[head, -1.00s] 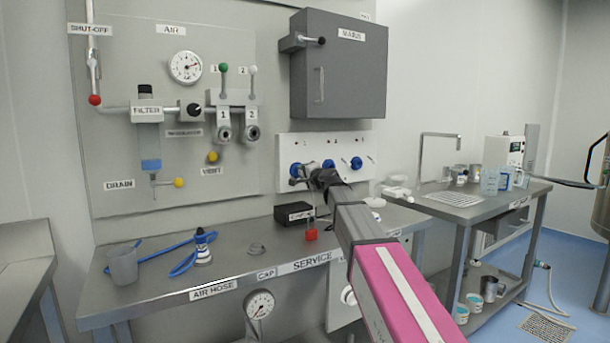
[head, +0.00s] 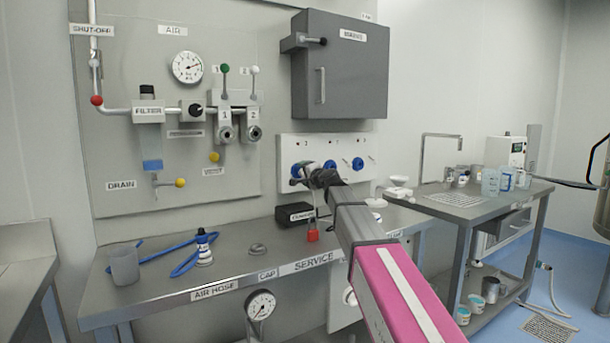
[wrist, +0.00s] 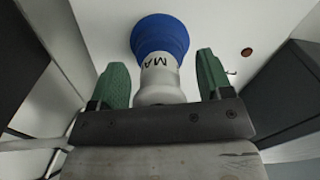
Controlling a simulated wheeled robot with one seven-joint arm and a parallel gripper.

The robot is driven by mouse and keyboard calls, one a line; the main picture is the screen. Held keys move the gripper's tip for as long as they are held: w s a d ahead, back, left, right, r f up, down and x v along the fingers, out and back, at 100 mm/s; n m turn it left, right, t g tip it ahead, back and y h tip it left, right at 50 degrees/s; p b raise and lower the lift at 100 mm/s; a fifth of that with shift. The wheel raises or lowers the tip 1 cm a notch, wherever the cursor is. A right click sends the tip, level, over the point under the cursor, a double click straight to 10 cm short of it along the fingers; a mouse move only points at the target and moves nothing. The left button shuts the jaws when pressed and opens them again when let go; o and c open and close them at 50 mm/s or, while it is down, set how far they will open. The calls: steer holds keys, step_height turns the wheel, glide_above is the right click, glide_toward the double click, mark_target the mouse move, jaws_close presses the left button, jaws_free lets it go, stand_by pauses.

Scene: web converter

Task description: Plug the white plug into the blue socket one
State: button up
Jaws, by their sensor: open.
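The white plug (wrist: 158,80), with dark letters on its body, points straight into a round blue socket (wrist: 160,35) in the wrist view, and no gap shows between them. My gripper (wrist: 168,75) is open, with one green finger on each side of the plug and visible space beside it. In the head view, my gripper (head: 308,176) is at the leftmost blue socket (head: 297,170) on the white panel (head: 285,150). My gripper hides most of the plug there. The socket's number is too small to read surely.
Two more blue sockets, a middle one (head: 330,165) and a right one (head: 358,164), sit beside it. A grey cabinet (head: 345,65) hangs above. On the bench below are a black box (head: 294,213), a red padlock (head: 313,234), a blue hose (head: 185,265) and a grey cup (head: 124,265).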

steer(key=shift+s+d, duration=0.1)
steer(key=v, duration=1)
steer(key=shift+s+d, duration=0.2)
steer(key=shift+s, duration=0.05)
